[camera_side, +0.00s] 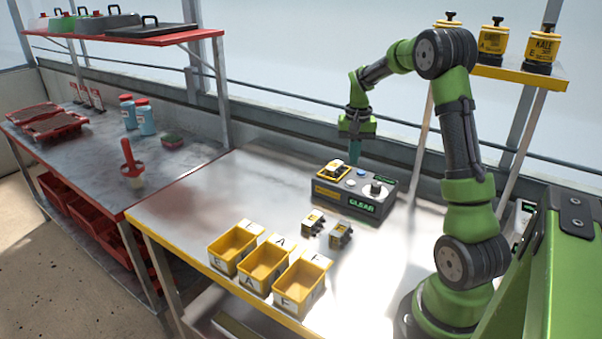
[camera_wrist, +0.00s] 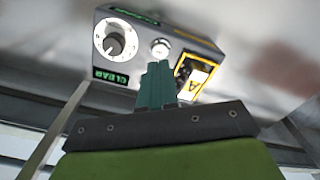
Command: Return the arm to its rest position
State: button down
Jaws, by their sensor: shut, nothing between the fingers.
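My green arm stands at the right of the side view, bent over the metal table. My gripper (camera_side: 354,150) points down above the back of a grey control box (camera_side: 385,209), apart from it. Its teal fingers are shut with nothing between them; they also show in the wrist view (camera_wrist: 157,85). The box has a dial (camera_wrist: 115,42), a white button (camera_wrist: 160,48) and a lit green display reading CLEAR (camera_side: 362,206). A yellow-framed piece marked A (camera_wrist: 195,75) sits on one end of the box.
Two small yellow-and-grey pieces (camera_side: 340,234) lie in front of the box. Three yellow bins (camera_side: 234,247) marked E, A and F stand at the table's front edge. Yellow-and-black canisters (camera_side: 492,40) stand on a shelf behind my arm. A side bench (camera_side: 95,150) at left holds bottles and red trays.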

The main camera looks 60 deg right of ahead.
jog(key=s+a+r+n+t, duration=0.2)
jog(key=s+a+r, duration=0.1)
jog(key=a, duration=0.7)
jog(key=s+a+r+n+t+y, duration=0.1)
jog(key=s+a+r+n+t, duration=0.1)
jog(key=a, duration=0.9)
jog(key=s+a+r+n+t+y, duration=0.1)
jog(key=s+a+r+n+t, duration=0.2)
jog(key=a, duration=0.8)
notch_tip(320, 180, up, 3)
jog(key=shift+s+f+n, duration=0.1)
jog(key=shift+s+n, duration=0.4)
jog(key=shift+s, duration=0.65)
